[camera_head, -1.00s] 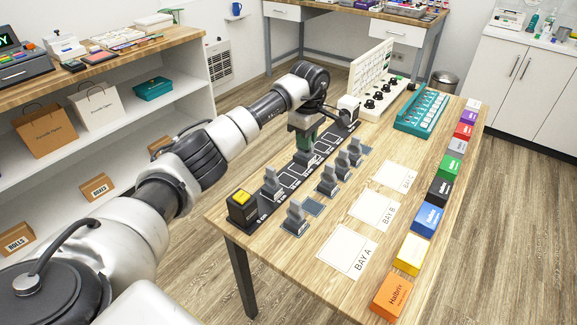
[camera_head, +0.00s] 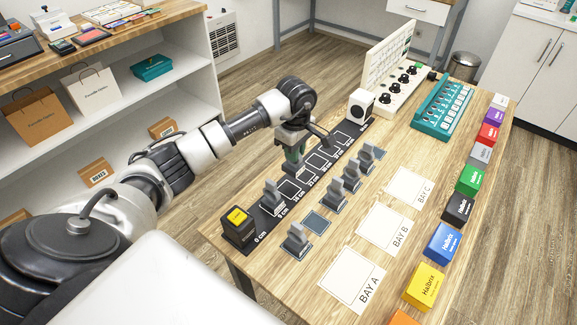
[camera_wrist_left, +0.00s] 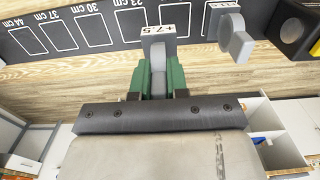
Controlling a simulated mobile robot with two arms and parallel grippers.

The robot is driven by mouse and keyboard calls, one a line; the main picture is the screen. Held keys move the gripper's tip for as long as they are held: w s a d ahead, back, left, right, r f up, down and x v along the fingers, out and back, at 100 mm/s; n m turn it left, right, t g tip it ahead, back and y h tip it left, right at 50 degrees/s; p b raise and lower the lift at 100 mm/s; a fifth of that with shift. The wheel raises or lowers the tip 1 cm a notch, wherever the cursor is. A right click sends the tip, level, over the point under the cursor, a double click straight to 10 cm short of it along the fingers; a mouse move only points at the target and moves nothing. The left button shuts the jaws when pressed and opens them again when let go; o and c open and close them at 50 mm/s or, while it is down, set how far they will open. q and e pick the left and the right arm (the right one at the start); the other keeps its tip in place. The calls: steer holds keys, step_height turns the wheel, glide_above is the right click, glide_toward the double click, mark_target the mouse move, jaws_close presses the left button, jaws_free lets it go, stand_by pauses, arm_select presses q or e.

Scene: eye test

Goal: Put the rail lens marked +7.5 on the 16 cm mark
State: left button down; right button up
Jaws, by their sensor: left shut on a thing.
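My left gripper (camera_head: 294,152) has its green fingers shut on a grey rail lens (camera_wrist_left: 158,58). Its white label reads +7.5 upside down in the left wrist view. In the head view the held lens (camera_head: 291,167) is at the far-left side of the dark rail (camera_head: 352,131), near the 16 and 23 cm frames. The empty 16 cm frame (camera_head: 290,189) lies between the lens on the rail (camera_head: 271,195) and the 23 cm frame. The held lens's foot is hidden, so I cannot tell its height above the rail. My right gripper is not in view.
A white box (camera_head: 361,105) stands at the far end. Several lenses (camera_head: 337,191) stand beside the rail, with one empty blue-grey pad (camera_head: 316,223). Bay cards (camera_head: 352,280) lie to the right.

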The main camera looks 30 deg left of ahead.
arm_select(q)
steer(key=s+f, duration=0.1)
steer(key=f+p, duration=0.1)
steer(key=f, duration=0.1)
steer(key=s+f, duration=0.1)
steer(key=f, duration=0.1)
steer(key=shift+s+f, duration=0.1)
steer(key=shift+s, duration=0.2)
steer(key=shift+a+f, duration=0.1)
steer(key=shift+f, duration=0.15)
steer(key=c, duration=1.1)
jaws_free()
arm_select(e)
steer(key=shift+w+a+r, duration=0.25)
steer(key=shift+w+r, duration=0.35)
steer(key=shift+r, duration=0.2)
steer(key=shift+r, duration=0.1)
